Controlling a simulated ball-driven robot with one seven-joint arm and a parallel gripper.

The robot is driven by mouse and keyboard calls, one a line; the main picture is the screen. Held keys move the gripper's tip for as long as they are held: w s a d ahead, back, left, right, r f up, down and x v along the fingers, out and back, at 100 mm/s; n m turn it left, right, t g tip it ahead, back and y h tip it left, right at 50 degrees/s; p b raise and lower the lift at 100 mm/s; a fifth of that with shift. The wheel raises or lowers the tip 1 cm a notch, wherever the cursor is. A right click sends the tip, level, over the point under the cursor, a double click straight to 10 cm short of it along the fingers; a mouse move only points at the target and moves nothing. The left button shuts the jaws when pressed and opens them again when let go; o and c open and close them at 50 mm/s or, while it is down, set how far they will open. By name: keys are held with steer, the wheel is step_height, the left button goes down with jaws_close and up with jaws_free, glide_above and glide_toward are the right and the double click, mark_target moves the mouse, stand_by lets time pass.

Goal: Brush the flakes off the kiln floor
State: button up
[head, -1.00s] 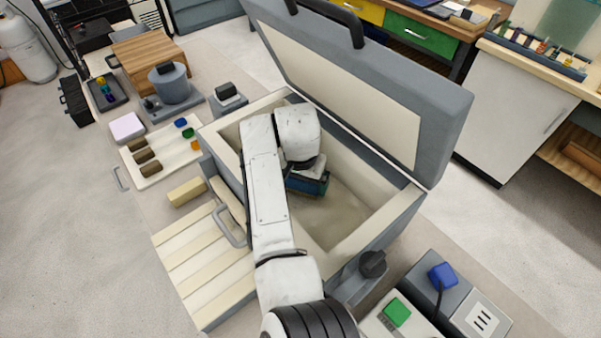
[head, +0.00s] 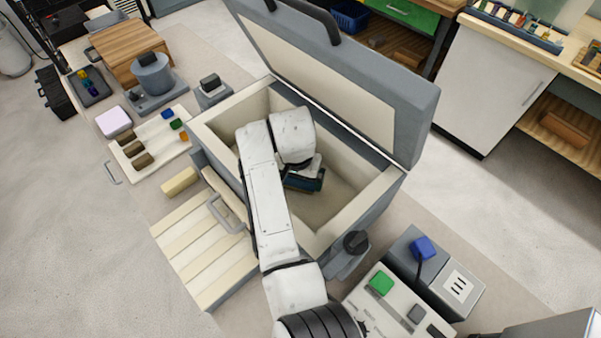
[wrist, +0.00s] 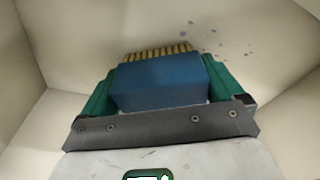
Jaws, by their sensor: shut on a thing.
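The kiln (head: 385,190) is an open grey box with a cream lining. My arm reaches into it from the front. My gripper (wrist: 160,90) is shut on a blue brush (wrist: 155,84), with green fingers on both sides of its block. A row of tan bristles shows at the brush's far edge, over the kiln floor (wrist: 235,62). Several small dark flakes (wrist: 213,52) lie on the floor to the right of and beyond the bristles. In the head view the arm hides part of the floor and most of the gripper. I cannot tell whether the bristles touch the floor.
The kiln's raised lid (head: 330,85) stands open at the back. Cream walls enclose the gripper closely. A slatted cream panel (head: 205,250) with a handle is in front of the kiln. A control box with a green button (head: 380,283) is at the lower right.

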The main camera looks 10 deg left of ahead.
steer(key=shift+w+a+b, duration=0.35)
steer(key=shift+a+b, duration=0.3)
steer(key=shift+b, duration=0.05)
steer(key=shift+w+a+b, duration=0.35)
steer(key=shift+a+b, duration=0.3)
steer(key=shift+b, duration=0.05)
steer(key=shift+w+a+r+b, duration=0.1)
steer(key=shift+w+a+b, duration=0.2)
steer(key=shift+a+b, duration=0.1)
steer(key=shift+w+a+b, duration=0.45)
steer(key=shift+a+b, duration=0.2)
steer(key=shift+b, duration=0.2)
steer(key=shift+w+a+r+b, duration=0.1)
steer(key=shift+w+a+b, duration=0.65)
steer(key=shift+b, duration=0.4)
steer(key=w+a+b, duration=0.1)
steer(key=b, duration=0.1)
steer(key=a+b, duration=0.1)
steer(key=b, duration=0.2)
steer(key=shift+w+a, duration=0.3)
steer(key=shift+w, duration=0.1)
steer(key=shift+w+a+r+b, duration=0.15)
steer(key=shift+w+b, duration=0.05)
steer(key=shift+b, duration=0.15)
